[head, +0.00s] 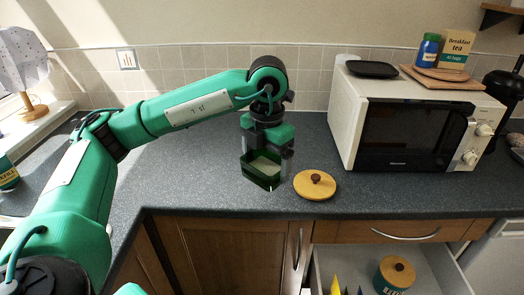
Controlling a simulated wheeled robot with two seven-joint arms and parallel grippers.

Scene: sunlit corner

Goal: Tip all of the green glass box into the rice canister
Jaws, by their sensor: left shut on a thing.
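The green glass box (260,181) is dark green, with an open top and pale contents inside. It is over the counter left of a round wooden lid. My left gripper (267,150) points down and is shut on the box; I cannot tell whether the box touches the counter. The wooden lid (316,185) with a brown knob lies on the counter. A dark green canister (383,284) with a wooden lid on it stands in the open drawer; no label is readable, so I cannot tell if it is the rice canister. My right gripper is not in view.
A microwave (410,120) stands right of the box, with a dark tray (371,69), a board (440,78), a blue jar (427,51) and a tea box (458,48) on top. The open drawer (440,265) juts out below the counter. The counter (190,180) left of the box is clear.

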